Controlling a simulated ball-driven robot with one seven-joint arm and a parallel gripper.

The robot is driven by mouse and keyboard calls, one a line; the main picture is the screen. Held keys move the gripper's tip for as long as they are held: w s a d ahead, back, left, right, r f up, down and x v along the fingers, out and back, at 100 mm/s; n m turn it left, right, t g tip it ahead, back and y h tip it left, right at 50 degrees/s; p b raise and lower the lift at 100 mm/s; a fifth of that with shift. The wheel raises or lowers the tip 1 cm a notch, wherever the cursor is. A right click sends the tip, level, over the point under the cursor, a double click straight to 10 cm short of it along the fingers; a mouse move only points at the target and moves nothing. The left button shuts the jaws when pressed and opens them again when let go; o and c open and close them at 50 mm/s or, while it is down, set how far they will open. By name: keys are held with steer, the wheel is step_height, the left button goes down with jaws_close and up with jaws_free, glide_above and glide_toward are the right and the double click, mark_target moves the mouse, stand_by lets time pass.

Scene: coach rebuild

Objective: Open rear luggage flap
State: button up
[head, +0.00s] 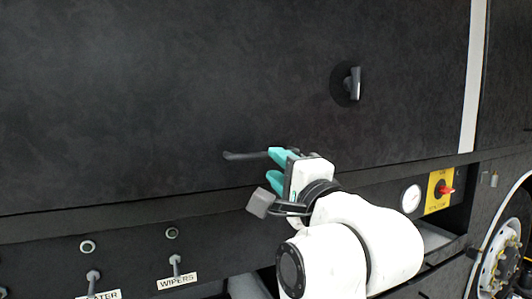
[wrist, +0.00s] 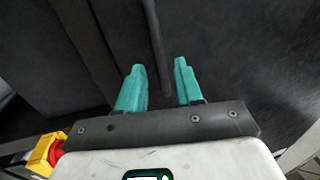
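The luggage flap (head: 150,100) is a large dark panel across the head view; its lower edge meets the dark sill, and I see no clear gap. A thin dark bar handle (head: 242,156) sticks out low on it. My gripper (head: 273,165) is at the right end of this handle. In the wrist view my gripper (wrist: 159,68) has its teal fingers apart, with the bar handle (wrist: 154,40) running between them. I see no clear contact with either finger. A round latch with a grey lever (head: 354,83) sits higher on the flap, to the right of my gripper.
Below the flap are toggle switches, one labelled WIPERS (head: 177,280). To the right are a round gauge (head: 411,198), a red knob on a yellow plate (head: 441,190) and a wheel (head: 503,258). A pale vertical strip (head: 474,75) is right of the flap.

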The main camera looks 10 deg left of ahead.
mark_target(267, 157)
steer(key=shift+p+x, duration=0.6)
steer(key=shift+x, duration=2.5)
steer(key=shift+c, duration=0.4)
steer(key=shift+f, duration=0.1)
jaws_close()
